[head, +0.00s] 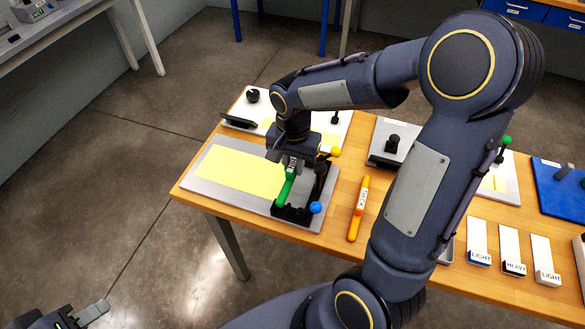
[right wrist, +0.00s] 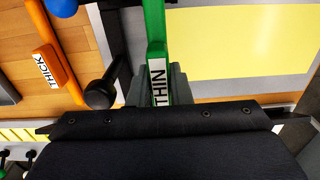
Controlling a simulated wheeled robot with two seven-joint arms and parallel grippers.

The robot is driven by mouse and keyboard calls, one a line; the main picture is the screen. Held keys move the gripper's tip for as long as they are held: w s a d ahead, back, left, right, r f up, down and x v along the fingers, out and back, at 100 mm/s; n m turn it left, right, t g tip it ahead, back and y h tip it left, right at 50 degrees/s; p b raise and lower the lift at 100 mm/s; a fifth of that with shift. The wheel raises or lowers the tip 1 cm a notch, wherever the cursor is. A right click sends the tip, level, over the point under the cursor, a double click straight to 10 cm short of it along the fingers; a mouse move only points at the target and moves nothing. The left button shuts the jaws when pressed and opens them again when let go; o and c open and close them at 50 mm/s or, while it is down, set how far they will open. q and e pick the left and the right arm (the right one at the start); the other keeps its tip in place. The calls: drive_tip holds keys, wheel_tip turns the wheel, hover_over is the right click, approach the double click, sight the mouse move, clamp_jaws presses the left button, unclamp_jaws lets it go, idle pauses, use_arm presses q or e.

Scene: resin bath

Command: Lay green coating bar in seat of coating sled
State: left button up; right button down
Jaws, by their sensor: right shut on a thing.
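The green coating bar (head: 284,188), labelled THIN, is in the jaws of my right gripper (head: 291,160).
A yellow sheet (head: 238,171) lies on the grey plate (head: 205,190) left of the sled. An orange bar (head: 358,208) labelled THICK lies right of it. Another plate with a black handle (head: 240,121) lies behind. Several white blocks (head: 512,250) and a blue tray (head: 560,190) stand right.

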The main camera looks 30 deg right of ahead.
sight(293, 172)
drive_tip(key=shift+w+d+f, duration=0.15)
drive_tip(key=shift+w+f, duration=0.3)
drive_tip(key=shift+f, duration=1.6)
drive_tip(key=shift+f, duration=0.2)
drive_tip(key=c, duration=1.3)
unclamp_jaws()
drive_tip(key=shift+r, duration=0.1)
